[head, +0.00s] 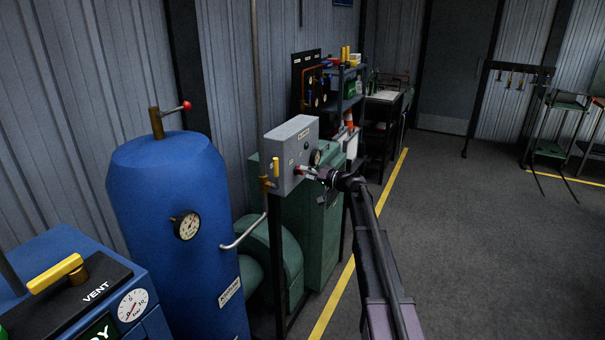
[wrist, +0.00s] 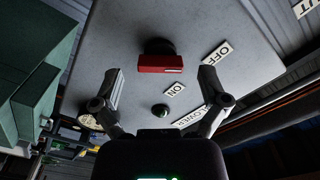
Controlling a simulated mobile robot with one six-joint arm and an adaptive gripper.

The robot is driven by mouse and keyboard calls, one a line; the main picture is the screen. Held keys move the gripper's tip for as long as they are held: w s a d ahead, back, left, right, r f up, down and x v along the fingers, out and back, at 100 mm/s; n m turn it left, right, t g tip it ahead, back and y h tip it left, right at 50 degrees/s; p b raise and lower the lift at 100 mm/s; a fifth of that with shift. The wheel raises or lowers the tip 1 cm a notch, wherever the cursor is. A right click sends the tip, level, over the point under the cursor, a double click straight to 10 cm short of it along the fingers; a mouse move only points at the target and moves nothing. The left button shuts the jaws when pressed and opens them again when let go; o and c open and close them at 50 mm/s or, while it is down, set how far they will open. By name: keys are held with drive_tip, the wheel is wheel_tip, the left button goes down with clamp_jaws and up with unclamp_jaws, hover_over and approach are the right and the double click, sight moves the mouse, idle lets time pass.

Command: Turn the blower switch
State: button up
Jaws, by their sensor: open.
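The blower switch (wrist: 160,63) is a red bar knob on a dark round base, on the face of a grey control box (wrist: 108,30). In the wrist view its bar lies crosswise, with OFF and ON labels to its right and lower right. In the head view the red switch (head: 298,170) shows small on the grey box (head: 284,142), partly hidden by my gripper (head: 310,173). My gripper (wrist: 160,74) is open and empty, one finger on each side of the knob, with gaps between. I cannot tell the fingertips' depth to the panel.
A dark round lamp or button (wrist: 160,110) sits below the knob in the wrist view. A blue tank (head: 165,215) with a red-tipped lever stands left of the box. A green machine (head: 325,225) is behind it.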

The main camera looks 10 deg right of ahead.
drive_tip(key=v, duration=1)
drive_tip(key=shift+s+d, duration=0.15)
drive_tip(key=shift+d, duration=0.05)
drive_tip(key=s+a+f+g+h, duration=0.35)
drive_tip(key=s+a+f, duration=0.25)
drive_tip(key=s, duration=0.3)
drive_tip(key=s+a+f+g+h, duration=0.2)
drive_tip(key=s+a+f+g, duration=0.3)
drive_tip(key=s, duration=0.5)
drive_tip(key=s+f+g+h, duration=0.1)
drive_tip(key=s+f+h, duration=0.2)
drive_tip(key=s, duration=0.6)
drive_tip(key=s+d+f+g+h, duration=0.1)
drive_tip(key=s+f+h, duration=0.3)
drive_tip(key=s, duration=0.6)
drive_tip(key=shift+s+m+h, duration=0.25)
drive_tip(key=shift+m+h, duration=0.15)
drive_tip(key=shift+h, duration=0.65)
drive_tip(key=shift+d, duration=0.1)
drive_tip(key=shift+c, duration=0.2)
